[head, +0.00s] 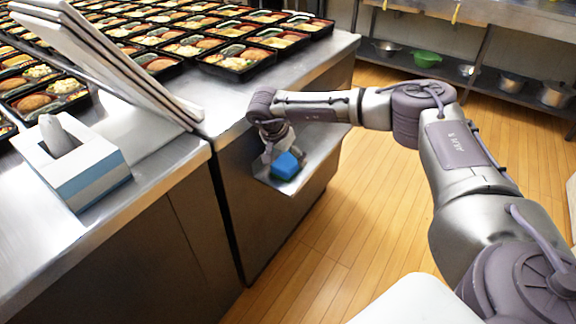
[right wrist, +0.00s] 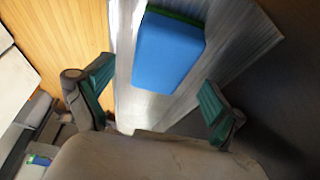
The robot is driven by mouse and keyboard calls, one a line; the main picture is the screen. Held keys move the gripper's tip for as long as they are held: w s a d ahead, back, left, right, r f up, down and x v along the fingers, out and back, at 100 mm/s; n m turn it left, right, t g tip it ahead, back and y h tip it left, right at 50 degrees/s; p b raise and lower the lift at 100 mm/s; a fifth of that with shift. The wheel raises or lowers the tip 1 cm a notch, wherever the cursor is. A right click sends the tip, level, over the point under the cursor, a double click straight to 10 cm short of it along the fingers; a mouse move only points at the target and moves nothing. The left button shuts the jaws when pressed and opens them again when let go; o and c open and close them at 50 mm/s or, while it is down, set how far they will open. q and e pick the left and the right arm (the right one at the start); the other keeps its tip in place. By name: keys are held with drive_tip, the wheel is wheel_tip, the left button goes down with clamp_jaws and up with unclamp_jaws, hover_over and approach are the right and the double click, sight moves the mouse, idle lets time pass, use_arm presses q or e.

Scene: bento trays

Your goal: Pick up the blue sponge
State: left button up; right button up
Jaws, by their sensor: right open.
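The blue sponge (head: 286,165) lies on a small metal side shelf (head: 262,178) attached to the counter's end. In the right wrist view the sponge (right wrist: 168,50) is a blue block with a green layer along its far edge. My right gripper (head: 275,152) is right beside the sponge in the head view, its fingers partly hidden. In the right wrist view my right gripper (right wrist: 155,100) is open, with its two green-padded fingers spread wide. The sponge lies beyond the fingertips, roughly between their lines, and is not gripped. My left gripper is not in view.
A steel counter (head: 300,85) holds many black bento trays (head: 238,62). White panels (head: 115,65) lean near a tissue box (head: 90,185) on the left. A low shelf with a green bowl (head: 427,58) and pots stands at the back. The wooden floor (head: 370,200) is clear.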

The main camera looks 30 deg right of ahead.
sight(287, 160)
drive_tip(key=shift+x, duration=1.3)
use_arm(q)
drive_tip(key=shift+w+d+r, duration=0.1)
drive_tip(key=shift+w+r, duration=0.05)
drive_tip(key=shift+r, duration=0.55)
use_arm(e)
drive_tip(key=shift+f, duration=0.2)
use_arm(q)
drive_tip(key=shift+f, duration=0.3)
use_arm(e)
drive_tip(key=shift+c, duration=0.6)
drive_tip(key=c, duration=0.8)
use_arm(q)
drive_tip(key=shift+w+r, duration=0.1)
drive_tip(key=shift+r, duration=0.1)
use_arm(e)
drive_tip(key=shift+c, duration=0.6)
